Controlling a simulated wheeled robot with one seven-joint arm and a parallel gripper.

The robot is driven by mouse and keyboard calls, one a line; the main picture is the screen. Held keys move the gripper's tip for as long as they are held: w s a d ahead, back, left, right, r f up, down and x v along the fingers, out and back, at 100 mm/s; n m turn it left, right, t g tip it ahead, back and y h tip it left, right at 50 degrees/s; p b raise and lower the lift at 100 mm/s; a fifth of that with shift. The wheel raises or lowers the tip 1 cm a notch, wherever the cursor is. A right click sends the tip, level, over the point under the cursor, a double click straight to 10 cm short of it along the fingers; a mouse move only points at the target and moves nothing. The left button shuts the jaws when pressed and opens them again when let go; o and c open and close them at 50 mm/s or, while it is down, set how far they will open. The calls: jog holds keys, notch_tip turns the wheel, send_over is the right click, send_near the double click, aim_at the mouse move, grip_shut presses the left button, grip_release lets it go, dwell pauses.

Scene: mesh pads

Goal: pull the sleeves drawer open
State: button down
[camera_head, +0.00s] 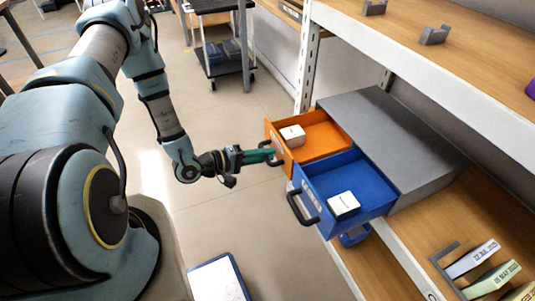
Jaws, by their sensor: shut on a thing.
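A grey drawer cabinet (395,140) stands on the wooden shelf. Its orange drawer (325,138) is pulled partly out and holds a small white box (292,135). Its blue drawer (350,182), beside it, is out further, with a dark handle (303,207) and a white box (343,203) inside. I cannot read which drawer is marked sleeves. My gripper (272,154) is at the front of the orange drawer, shut on its handle, which the fingers mostly hide.
A white shelf upright (307,60) stands just behind the orange drawer. An upper shelf (440,50) overhangs the cabinet at right. A rack with labelled cards (485,262) is at lower right. A dark cart (222,55) stands at the back.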

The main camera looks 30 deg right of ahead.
jog(key=c, duration=1.1)
grip_release()
jog(key=b+v, duration=0.1)
jog(key=v, duration=0.9)
jog(key=shift+a, duration=0.4)
jog(key=shift+w, duration=0.1)
